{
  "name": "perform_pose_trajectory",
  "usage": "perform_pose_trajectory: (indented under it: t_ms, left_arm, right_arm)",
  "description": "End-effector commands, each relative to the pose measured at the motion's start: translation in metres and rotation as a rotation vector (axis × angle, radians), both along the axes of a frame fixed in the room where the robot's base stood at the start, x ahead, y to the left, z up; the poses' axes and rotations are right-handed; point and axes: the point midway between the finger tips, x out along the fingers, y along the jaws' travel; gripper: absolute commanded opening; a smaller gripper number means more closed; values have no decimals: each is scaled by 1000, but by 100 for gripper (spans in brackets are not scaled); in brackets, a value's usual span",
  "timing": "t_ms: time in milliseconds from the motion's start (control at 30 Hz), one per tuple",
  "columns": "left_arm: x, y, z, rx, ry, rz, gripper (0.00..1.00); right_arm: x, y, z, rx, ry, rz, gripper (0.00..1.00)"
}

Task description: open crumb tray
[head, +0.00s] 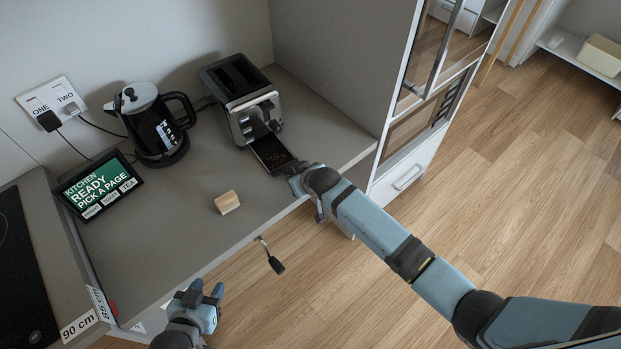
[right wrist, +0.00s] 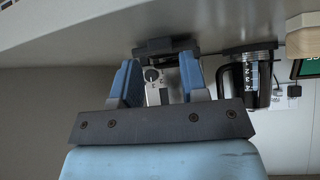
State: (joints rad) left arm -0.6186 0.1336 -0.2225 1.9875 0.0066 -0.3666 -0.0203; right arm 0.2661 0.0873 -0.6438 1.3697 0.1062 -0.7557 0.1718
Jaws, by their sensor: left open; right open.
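The toaster (head: 240,92) stands on the counter against the back wall. Its dark crumb tray (head: 271,153) sticks out of the front toward the counter edge, with crumbs on it. My right gripper (head: 293,175) is at the tray's outer end, and its jaws are open. In the right wrist view the open fingers (right wrist: 158,78) show with the toaster front between them and the tray's dark handle (right wrist: 165,47) just beyond their tips. Whether they touch the handle I cannot tell. My left gripper (head: 207,292) is open and empty in front of the counter edge.
A wooden block (head: 227,202) lies on the counter left of the tray. A kettle (head: 155,125) and a tablet screen (head: 100,185) stand further left. A crank handle (head: 272,260) juts from the counter front. A tall cabinet (head: 335,55) bounds the right.

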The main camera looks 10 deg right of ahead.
Motion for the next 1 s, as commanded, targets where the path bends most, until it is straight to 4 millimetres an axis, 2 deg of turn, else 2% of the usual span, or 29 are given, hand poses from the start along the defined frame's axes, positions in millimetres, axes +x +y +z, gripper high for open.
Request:
perform_pose_trajectory:
  t_ms: [300,500,700,1000]
  left_arm:
    - [-1,-1,-3,-1,2,-1,43]
    - [-2,-1,-5,-1,3,-1,43]
    - [-2,-1,-5,-2,4,-2,43]
    - [-1,-1,-4,-2,4,-2,43]
  right_arm:
    - [-45,-24,50,0,-2,1,40]
    - [-63,-34,71,0,-2,-1,40]
    - [-69,-37,78,0,-1,0,40]
    - [-68,-37,78,0,-1,0,40]
